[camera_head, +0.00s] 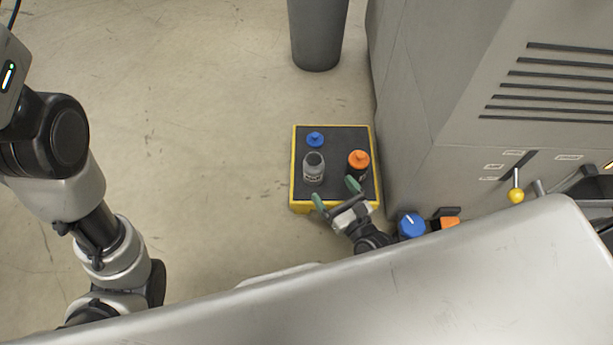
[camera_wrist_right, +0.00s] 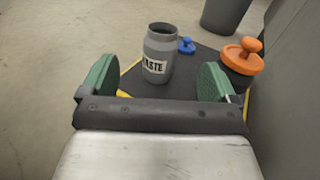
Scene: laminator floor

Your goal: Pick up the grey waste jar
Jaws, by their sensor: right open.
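The grey waste jar (camera_head: 313,169) stands upright and open-topped on a black mat with a yellow edge (camera_head: 293,160). In the right wrist view the jar (camera_wrist_right: 158,50) shows its white label, partly readable as waste. My right gripper (camera_head: 335,193) is open, with green fingertips, just in front of the jar. In the right wrist view the jar appears between the fingertips (camera_wrist_right: 158,84) but beyond them, and nothing is held. My left arm shows at the left of the head view; its gripper is not visible.
A black jar with an orange lid (camera_head: 358,160) stands right of the waste jar. A small blue lid (camera_head: 315,139) lies behind it. A grey bin (camera_head: 318,35) stands farther back. The grey machine (camera_head: 440,110) borders the mat's right side. Floor at left is clear.

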